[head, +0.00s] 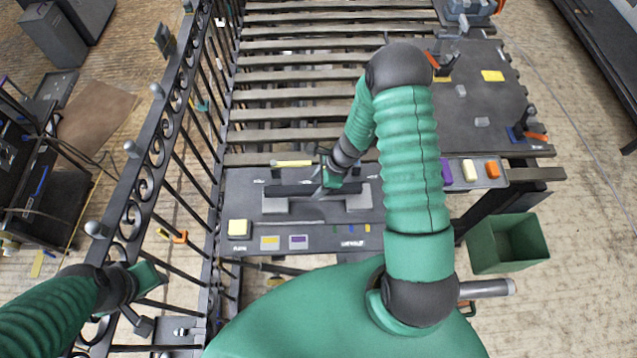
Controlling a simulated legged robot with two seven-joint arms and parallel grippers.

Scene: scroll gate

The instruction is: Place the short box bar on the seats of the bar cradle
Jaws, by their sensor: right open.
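The dark short box bar (288,189) lies left to right along the upper side of the bar cradle (275,205). The cradle shows as two light grey blocks, and the bar appears to rest on their seats; exact contact is too small to tell. My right gripper (322,190) is open at the right part of the bar and hides some of it. The bar is not clearly gripped. My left gripper (160,276) is at the lower left, beside the scrolled gate and far from the bar. Its jaws are too unclear to read.
The iron scroll gate (150,150) stands at left. Slats (300,90) lie beyond. A green bin (508,243) stands at right.

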